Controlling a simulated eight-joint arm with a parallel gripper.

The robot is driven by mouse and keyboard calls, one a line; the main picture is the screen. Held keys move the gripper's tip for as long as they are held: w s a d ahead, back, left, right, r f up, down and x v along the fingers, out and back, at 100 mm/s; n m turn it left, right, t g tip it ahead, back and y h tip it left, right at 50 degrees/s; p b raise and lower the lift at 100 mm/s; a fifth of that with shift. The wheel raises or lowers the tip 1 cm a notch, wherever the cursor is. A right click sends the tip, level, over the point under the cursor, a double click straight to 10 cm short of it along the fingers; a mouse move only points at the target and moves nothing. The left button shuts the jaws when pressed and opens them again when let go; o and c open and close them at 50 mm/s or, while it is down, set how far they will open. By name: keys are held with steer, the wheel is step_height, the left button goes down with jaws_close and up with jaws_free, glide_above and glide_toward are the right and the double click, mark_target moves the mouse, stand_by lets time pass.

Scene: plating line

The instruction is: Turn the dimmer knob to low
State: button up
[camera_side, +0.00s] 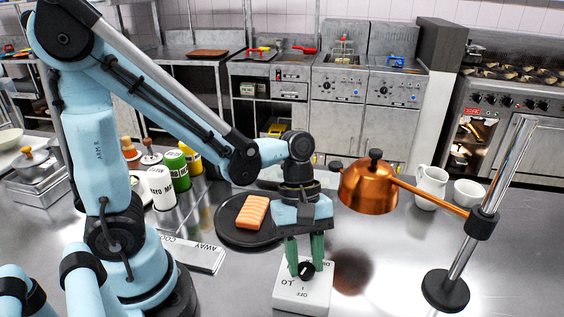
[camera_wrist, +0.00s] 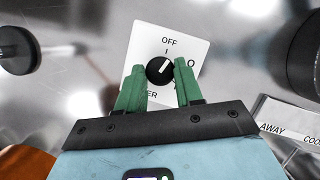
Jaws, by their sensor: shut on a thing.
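The dimmer knob (camera_side: 306,270) is a small black knob on a white dimmer plate (camera_side: 290,300) at the front of the steel counter. In the wrist view the knob (camera_wrist: 160,70) shows a white pointer line aimed up and slightly right, near the OFF tick. OFF is printed at the top of the plate (camera_wrist: 150,42). An O shows at its right and ER at the lower left; the rest of those labels is hidden by the fingers. My gripper (camera_side: 305,266) points down, its green fingers shut on the knob from both sides.
A copper heat lamp (camera_side: 367,190) hangs from a stand (camera_side: 446,290) just right of my gripper. A dark plate (camera_side: 228,228) with a salmon piece (camera_side: 253,211) lies behind left. A sign block (camera_side: 195,255) lies left. A white jug (camera_side: 430,187) stands at the back right.

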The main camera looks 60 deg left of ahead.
steer(key=m+g+y, duration=0.1)
steer(key=m, duration=0.2)
steer(key=shift+w+d+m, duration=0.1)
steer(key=shift+w+m, duration=0.05)
steer(key=shift+m, duration=0.25)
steer(key=m, duration=0.2)
steer(key=m+g+y, duration=0.1)
steer(key=m, duration=0.1)
steer(key=shift+w+d+g, duration=0.1)
steer(key=shift+g, duration=0.2)
steer(key=o, duration=1)
steer(key=shift+o, duration=0.2)
steer(key=v, duration=1.2)
